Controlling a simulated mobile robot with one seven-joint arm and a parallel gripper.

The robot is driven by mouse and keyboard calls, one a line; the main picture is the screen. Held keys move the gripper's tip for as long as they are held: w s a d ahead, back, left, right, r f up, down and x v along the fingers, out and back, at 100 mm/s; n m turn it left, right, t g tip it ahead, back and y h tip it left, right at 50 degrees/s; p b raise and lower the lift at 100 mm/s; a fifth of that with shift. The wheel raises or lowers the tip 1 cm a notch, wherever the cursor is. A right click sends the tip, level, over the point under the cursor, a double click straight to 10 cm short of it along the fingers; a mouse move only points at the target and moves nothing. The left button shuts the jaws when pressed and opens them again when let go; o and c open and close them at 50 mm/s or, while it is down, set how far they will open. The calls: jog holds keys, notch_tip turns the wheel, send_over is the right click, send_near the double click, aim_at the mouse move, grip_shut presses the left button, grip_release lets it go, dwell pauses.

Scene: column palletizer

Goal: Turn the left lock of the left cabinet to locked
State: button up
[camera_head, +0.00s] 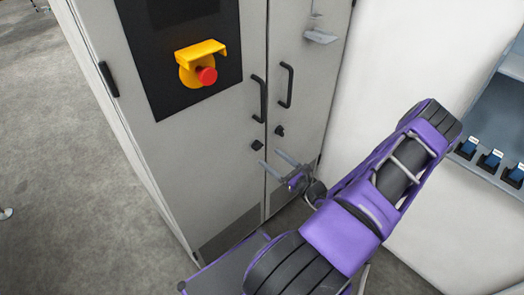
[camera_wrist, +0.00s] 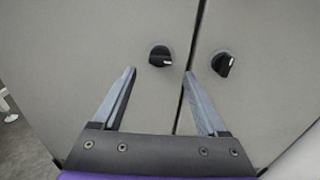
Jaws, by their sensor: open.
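The left cabinet (camera_head: 190,130) is a tall grey double-door cabinet. Its left lock (camera_head: 257,146) is a small black knob on the left door, below the door handle; it also shows in the wrist view (camera_wrist: 160,56), with a white mark pointing right. The right lock (camera_head: 280,131) is a similar black knob on the right door, seen tilted in the wrist view (camera_wrist: 222,64). My gripper (camera_head: 274,159) is open and empty in front of the doors, just below the locks. In the wrist view, the gap between the fingertips (camera_wrist: 160,72) lies just below the left lock, with no visible contact.
A black panel with a yellow-shrouded red emergency button (camera_head: 206,75) is on the left door. Black handles (camera_head: 259,98) stand out above the locks. A white wall (camera_head: 385,50) is at the right, with a shelf of small blue items (camera_head: 490,160). Open floor lies left.

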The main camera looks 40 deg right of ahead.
aim_at(254, 145)
jog(key=w, duration=0.5)
jog(key=shift+w+a, duration=0.25)
jog(key=shift+w, duration=0.1)
grip_shut()
